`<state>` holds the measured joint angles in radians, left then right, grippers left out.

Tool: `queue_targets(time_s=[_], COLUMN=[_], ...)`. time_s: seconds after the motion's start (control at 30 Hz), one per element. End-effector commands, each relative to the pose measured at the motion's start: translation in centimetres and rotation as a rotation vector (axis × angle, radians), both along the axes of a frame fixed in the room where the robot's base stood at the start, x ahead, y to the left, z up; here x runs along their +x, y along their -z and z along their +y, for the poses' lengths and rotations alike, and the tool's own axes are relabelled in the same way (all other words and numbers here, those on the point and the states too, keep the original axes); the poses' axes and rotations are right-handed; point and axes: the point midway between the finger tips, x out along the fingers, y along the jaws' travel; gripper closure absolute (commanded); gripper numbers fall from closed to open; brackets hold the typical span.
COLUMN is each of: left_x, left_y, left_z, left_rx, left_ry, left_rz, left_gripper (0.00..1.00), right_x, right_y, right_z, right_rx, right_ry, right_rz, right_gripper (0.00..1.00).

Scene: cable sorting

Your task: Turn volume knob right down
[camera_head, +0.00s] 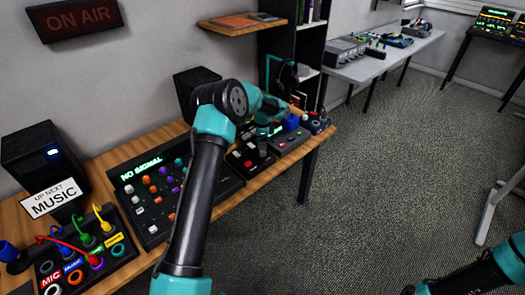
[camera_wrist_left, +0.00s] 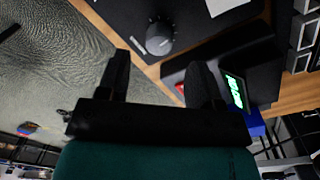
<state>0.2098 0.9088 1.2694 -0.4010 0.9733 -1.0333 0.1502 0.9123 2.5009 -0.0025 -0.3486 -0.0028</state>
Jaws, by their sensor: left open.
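In the left wrist view a dark round volume knob (camera_wrist_left: 160,37) with a light pointer mark stands on a black panel (camera_wrist_left: 118,14). My left gripper (camera_wrist_left: 158,62) is open and empty, its two dark fingers spread to either side below the knob in that view. The fingertips look apart from the knob; the height gap is hard to judge. In the head view my left arm reaches over the table to its far right end, where a small dark box (camera_head: 316,122) sits. The fingers and the knob cannot be made out clearly there. My right gripper is outside the frames.
A device with a green display (camera_wrist_left: 236,92) is close to the right finger, with a blue object (camera_wrist_left: 256,123) beside it. The wooden table (camera_head: 145,262) also carries a mixer panel (camera_head: 150,220) and a cable box (camera_head: 75,250). Open carpet lies beyond the table's edge.

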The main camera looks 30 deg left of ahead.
Motion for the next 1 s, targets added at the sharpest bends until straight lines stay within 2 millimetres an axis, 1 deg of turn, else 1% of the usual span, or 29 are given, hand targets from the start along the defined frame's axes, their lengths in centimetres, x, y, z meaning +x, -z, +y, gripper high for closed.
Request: queue_targets(time_s=[0.03, 0.1, 0.2, 0.3, 0.43, 0.67, 0.7, 0.77, 1.0], left_x=[-0.1, -0.2, -0.2, -0.2, -0.2, -0.2, -0.2, -0.2, -0.2], left_y=[1.1, 2.2, 3.6, 4.4, 5.0, 5.0, 5.0, 5.0, 5.0], left_z=[0.0, 0.0, -0.1, -0.1, -0.1, -0.1, -0.1, -0.1, -0.1], left_rx=[-0.001, -0.001, -0.001, -0.001, 0.0, 0.0, 0.0, 0.0, 0.0], left_ry=[0.0, 0.0, -0.001, -0.001, 0.0, 0.0, 0.0, 0.0, 0.0], left_rz=[0.004, 0.003, 0.004, 0.002, 0.001, 0.001, 0.001, 0.001, 0.001], left_gripper=[0.4, 0.4, 0.4, 0.4, 0.4, 0.4, 0.41, 0.47, 0.7], right_x=[0.0, 0.0, 0.0, 0.0, 0.0, 0.0, 0.0, 0.0, 0.0], right_y=[0.0, 0.0, 0.0, 0.0, 0.0, 0.0, 0.0, 0.0, 0.0], right_z=[0.0, 0.0, 0.0, 0.0, 0.0, 0.0, 0.0, 0.0, 0.0], right_rx=[0.0, 0.0, 0.0, 0.0, 0.0, 0.0, 0.0, 0.0, 0.0], right_ry=[0.0, 0.0, 0.0, 0.0, 0.0, 0.0, 0.0, 0.0, 0.0], right_rz=[0.0, 0.0, 0.0, 0.0, 0.0, 0.0, 0.0, 0.0, 0.0], right_gripper=[0.57, 0.57, 0.57, 0.57, 0.57, 0.57, 0.57, 0.57, 0.57])
